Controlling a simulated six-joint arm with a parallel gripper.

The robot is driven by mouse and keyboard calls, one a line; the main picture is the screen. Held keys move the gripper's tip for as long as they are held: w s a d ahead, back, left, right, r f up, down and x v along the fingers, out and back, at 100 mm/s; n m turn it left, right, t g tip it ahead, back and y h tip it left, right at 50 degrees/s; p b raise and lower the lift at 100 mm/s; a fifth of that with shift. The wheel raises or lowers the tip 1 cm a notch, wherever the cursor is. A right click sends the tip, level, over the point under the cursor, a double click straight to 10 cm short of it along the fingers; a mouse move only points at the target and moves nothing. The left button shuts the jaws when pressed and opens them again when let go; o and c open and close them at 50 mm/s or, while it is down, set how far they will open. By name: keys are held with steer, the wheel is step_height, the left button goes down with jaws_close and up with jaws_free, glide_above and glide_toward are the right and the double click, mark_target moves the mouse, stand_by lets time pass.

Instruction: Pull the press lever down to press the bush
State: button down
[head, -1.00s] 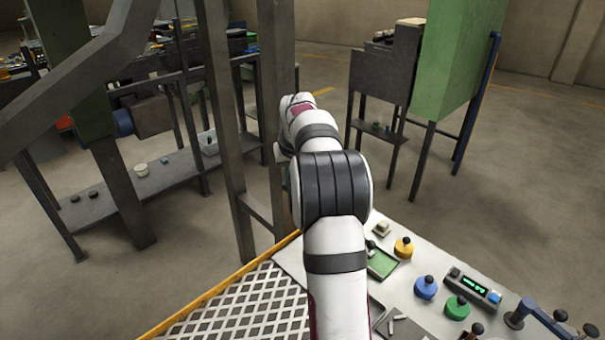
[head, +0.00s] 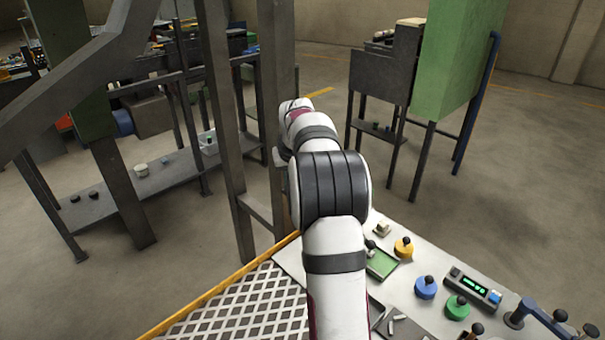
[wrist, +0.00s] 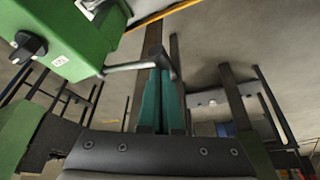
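In the wrist view, a grey lever (wrist: 127,68) runs sideways from a green housing (wrist: 85,42) with a black knob. Its far end, a short crossbar, is at the tips of my gripper (wrist: 161,72). My gripper's two teal fingers are close together, with a narrow dark gap between them. I cannot tell whether they grip the lever or only touch it. In the head view, my own arm hides the gripper and the lever. The bush does not show clearly in either view.
Grey posts (head: 222,120) stand just left of my arm. A green cabinet (head: 452,60) on legs stands to the right. A bench with a green tray (head: 381,262) and several coloured knobbed pieces lies near me. A low shelf (head: 150,183) is at left.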

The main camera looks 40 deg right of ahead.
steer(key=shift+f, duration=0.3)
steer(key=shift+a+f, duration=0.1)
steer(key=shift+f, duration=0.15)
stand_by(0.4)
steer(key=shift+r, duration=3.35)
step_height(320, 180, up, 5)
